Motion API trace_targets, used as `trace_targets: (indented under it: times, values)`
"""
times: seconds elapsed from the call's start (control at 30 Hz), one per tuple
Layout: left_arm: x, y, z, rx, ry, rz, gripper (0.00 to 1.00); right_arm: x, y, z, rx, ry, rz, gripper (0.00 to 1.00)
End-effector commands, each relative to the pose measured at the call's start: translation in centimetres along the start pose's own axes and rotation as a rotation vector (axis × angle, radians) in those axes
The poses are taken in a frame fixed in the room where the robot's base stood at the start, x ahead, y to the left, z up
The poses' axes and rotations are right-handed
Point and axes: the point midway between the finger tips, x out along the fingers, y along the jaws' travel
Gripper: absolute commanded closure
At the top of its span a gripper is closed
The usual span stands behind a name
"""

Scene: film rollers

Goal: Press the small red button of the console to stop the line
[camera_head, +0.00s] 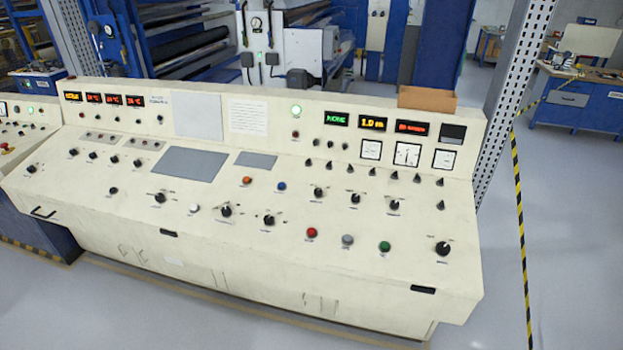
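The cream console (150,235) fills the middle of the head view, with a sloped desk and an upright back panel. A small red button (312,232) sits on the lower right part of the desk. To its right are a grey button (347,240) and a green button (384,246). An orange button (247,181) and a blue button (281,186) lie higher up. A green lamp (296,110) glows on the back panel, and lit displays (374,123) show beside it. Neither of my grippers is in view.
Black knobs (443,248) stand up around the buttons. A brown box (427,99) sits on top of the console. A perforated column (515,90) rises behind its right end. Floor is clear to the right, past yellow-black tape (521,230). Blue workbenches (575,100) stand beyond.

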Motion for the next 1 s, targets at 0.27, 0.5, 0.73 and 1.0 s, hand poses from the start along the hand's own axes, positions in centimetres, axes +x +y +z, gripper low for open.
trace_targets:
  times: [0.27,0.5,0.73,1.0]
  values:
    - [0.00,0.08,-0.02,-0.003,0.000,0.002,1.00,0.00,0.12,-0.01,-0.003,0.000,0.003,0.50]
    - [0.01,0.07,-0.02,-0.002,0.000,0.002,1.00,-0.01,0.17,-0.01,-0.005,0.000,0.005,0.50]
    - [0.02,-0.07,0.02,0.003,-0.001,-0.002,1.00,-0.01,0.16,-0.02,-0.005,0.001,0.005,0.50]
    - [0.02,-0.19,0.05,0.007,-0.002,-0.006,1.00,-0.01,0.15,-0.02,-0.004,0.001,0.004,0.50]
